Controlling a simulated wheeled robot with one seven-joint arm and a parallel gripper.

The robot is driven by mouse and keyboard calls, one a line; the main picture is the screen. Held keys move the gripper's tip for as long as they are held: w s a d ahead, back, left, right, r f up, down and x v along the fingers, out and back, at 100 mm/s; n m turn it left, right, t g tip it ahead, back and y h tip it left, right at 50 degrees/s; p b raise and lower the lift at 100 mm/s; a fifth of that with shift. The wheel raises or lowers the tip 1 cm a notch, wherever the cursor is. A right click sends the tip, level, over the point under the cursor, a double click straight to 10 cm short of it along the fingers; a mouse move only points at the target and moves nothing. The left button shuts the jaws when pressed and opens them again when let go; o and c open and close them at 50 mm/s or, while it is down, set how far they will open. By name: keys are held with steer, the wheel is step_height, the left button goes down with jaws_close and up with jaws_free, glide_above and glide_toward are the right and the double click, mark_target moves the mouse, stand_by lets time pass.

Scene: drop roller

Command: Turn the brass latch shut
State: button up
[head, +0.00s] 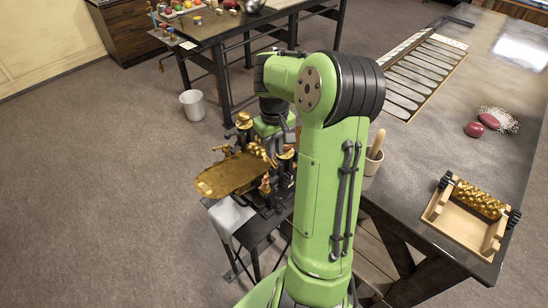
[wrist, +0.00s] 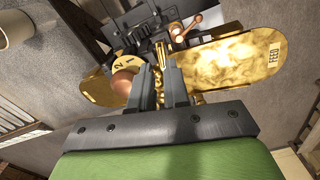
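The machine, a dark metal frame with brass parts, stands on a small stand left of my arm in the head view. Its long brass plate (head: 228,175) sticks out to the left. In the wrist view the plate marked FEED (wrist: 245,57) lies on the right. A brass lever with a copper knob (wrist: 186,32) sits just beyond my fingertips; I cannot tell for sure that it is the latch. My gripper (wrist: 162,70) points at the machine, its fingers close together, with brass showing between and behind them. Whether they touch anything is unclear.
A copper ball (wrist: 127,82) and a numbered brass dial (wrist: 127,65) sit left of my fingers. A workbench (head: 440,150) on the right holds a wooden cradle with a brass roller (head: 480,200) and a mortar (head: 372,162). A white bin (head: 193,105) stands on open floor.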

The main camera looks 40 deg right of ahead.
mark_target(272, 162)
step_height(272, 162, down, 4)
steer(key=shift+r, duration=0.15)
jaws_close()
